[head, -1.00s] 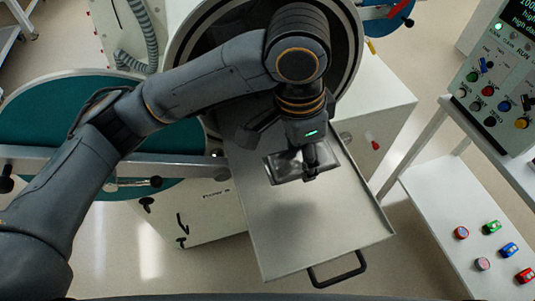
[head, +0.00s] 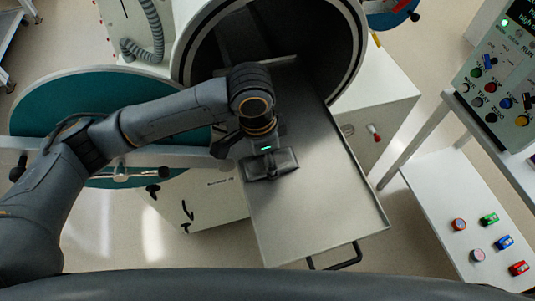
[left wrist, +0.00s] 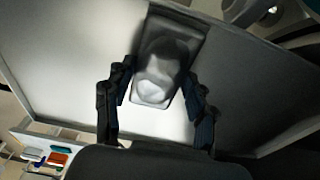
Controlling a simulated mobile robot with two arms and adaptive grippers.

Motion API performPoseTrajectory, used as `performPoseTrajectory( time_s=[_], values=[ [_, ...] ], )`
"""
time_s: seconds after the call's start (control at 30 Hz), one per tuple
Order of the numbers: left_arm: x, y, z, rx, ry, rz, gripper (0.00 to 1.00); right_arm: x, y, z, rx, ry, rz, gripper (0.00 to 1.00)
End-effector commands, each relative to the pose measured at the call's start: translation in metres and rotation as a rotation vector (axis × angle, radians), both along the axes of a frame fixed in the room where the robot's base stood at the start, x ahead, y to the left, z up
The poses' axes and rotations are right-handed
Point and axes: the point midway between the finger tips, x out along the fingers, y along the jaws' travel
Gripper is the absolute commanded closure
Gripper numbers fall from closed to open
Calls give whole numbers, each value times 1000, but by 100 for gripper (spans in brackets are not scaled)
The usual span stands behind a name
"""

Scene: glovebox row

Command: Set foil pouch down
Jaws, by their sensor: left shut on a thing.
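The foil pouch (head: 286,159) is a grey, shiny flat packet over the left side of the metal sliding tray (head: 325,205). My left gripper (head: 271,168) points down and is shut on the pouch. In the left wrist view the pouch (left wrist: 163,65) shows between the two dark fingers (left wrist: 160,82), with the bare tray (left wrist: 75,65) behind it. The pouch is close to the tray surface; I cannot tell whether it touches. My right gripper is not in view.
The tray comes out of a round chamber opening (head: 300,45). A black handle (head: 337,262) is at its front edge. A teal round door (head: 60,110) stands open at the left. A white stand (head: 450,200) with coloured buttons is at the right. The tray's front and right are clear.

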Motion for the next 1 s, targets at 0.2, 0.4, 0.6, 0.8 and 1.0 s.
performPoseTrajectory(
  time_s=[0.2,0.4,0.6,0.8,1.0],
  values=[
    [0,0,-2,0,1,0,42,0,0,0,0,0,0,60],
    [0,0,-2,0,1,0,21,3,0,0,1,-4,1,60],
    [0,0,-2,-1,1,0,21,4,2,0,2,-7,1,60],
    [0,0,12,-3,-2,-2,21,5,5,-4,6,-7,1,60],
    [-1,5,52,-4,-6,-3,21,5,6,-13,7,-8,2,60]
  ],
)
